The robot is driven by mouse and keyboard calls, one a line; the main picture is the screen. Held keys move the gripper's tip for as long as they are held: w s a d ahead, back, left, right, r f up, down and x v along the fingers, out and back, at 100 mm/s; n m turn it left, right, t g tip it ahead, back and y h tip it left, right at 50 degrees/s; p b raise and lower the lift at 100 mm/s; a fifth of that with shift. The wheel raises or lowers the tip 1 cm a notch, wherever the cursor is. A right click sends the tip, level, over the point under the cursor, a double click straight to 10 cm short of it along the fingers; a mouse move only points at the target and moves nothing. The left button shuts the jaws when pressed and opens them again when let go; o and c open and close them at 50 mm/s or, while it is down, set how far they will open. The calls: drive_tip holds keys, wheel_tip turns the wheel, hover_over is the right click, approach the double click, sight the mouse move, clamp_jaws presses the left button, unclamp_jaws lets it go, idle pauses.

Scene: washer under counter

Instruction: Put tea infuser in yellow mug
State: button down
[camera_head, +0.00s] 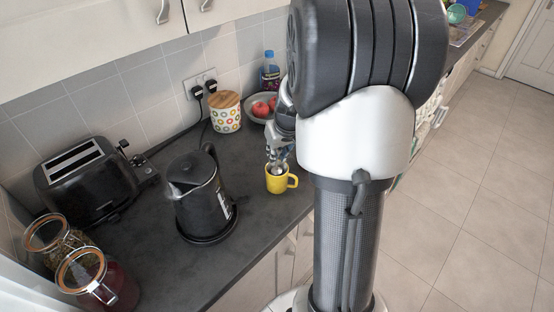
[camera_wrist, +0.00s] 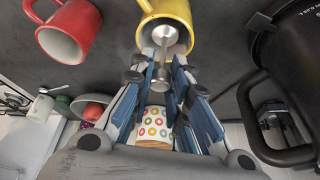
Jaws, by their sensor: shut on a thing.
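The yellow mug (camera_head: 280,185) stands upright on the dark counter, right of the kettle. It also shows at the top of the wrist view (camera_wrist: 181,10). The silver tea infuser (camera_wrist: 160,78) is between the fingers of my gripper (camera_wrist: 172,85), which is shut on it. Its far round end lies against the mug's opening in the wrist view; I cannot tell how deep it sits inside. In the head view my gripper (camera_head: 278,158) is directly above the mug, and my arm hides part of the gripper.
The black kettle (camera_head: 200,195) stands left of the yellow mug. A red mug (camera_wrist: 68,32) is beside it in the wrist view. A dotted canister (camera_head: 226,117) and a fruit bowl (camera_head: 258,108) stand behind. A toaster (camera_head: 88,180) and jars (camera_head: 98,280) are at left.

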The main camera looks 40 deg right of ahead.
drive_tip(key=shift+f, duration=0.8)
drive_tip(key=shift+f+b, duration=0.15)
drive_tip(key=shift+b, duration=0.15)
drive_tip(key=c, duration=1.5)
unclamp_jaws()
drive_tip(key=shift+c, duration=0.2)
drive_tip(key=shift+r+p, duration=0.25)
drive_tip(key=shift+p, duration=0.05)
drive_tip(key=p+v, duration=0.3)
drive_tip(key=v, duration=0.8)
drive_tip(key=shift+s+r, duration=0.25)
drive_tip(key=shift+r, duration=0.1)
